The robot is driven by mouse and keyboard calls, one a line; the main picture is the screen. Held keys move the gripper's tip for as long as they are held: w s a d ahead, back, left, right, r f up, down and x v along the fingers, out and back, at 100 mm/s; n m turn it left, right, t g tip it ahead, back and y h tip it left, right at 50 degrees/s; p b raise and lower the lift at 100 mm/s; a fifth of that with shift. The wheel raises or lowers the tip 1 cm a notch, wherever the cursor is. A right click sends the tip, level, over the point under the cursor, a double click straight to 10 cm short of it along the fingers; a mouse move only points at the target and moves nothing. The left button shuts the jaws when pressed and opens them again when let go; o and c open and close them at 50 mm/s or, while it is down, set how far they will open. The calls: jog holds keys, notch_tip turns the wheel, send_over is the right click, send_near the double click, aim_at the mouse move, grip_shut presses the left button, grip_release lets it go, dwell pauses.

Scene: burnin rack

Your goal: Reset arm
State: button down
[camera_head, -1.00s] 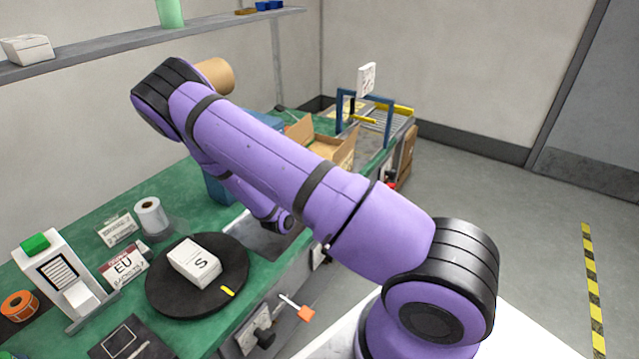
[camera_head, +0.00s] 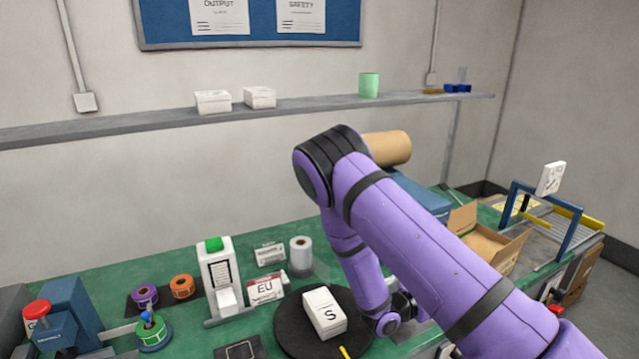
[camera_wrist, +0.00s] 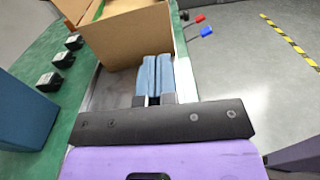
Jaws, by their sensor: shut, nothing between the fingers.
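My purple arm bends at a black elbow in the head view, and its forearm reaches down over the green bench (camera_head: 130,270) to the right of the black turntable. The wrist shows there, but my gripper's fingers are hidden behind the arm. In the wrist view my gripper (camera_wrist: 157,82) has its two blue-grey fingers together, with nothing held between them. The fingers point toward an open cardboard box (camera_wrist: 125,40), which is beyond them.
A white box marked S (camera_head: 324,312) lies on the turntable (camera_head: 290,335). An EU card (camera_head: 266,289), a label printer (camera_head: 219,272) and tape rolls stand left of it. The open cardboard box (camera_head: 490,243) and a blue-framed conveyor (camera_head: 568,225) are at the right. A shelf (camera_head: 310,108) runs along the wall.

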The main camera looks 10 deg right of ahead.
jog(key=s+r+m+g+y, duration=0.45)
jog(key=r+m, duration=0.25)
jog(key=r, duration=0.5)
jog(key=s+r+m+g+y, duration=0.35)
jog(key=s+r+m, duration=0.3)
jog(key=r, duration=0.45)
jog(key=s+a+r+m+t+y, duration=0.4)
jog(key=s+r, duration=0.3)
jog(key=r, duration=0.1)
jog(key=s+a+r+m+t+y, duration=0.3)
jog(key=s+a+r+t+y, duration=0.1)
jog(key=s+r, duration=0.4)
jog(key=shift+s+r+m+y, duration=0.15)
jog(key=shift+r+m+y, duration=0.2)
jog(key=shift+r+y, duration=0.25)
jog(key=shift+a+f, duration=0.1)
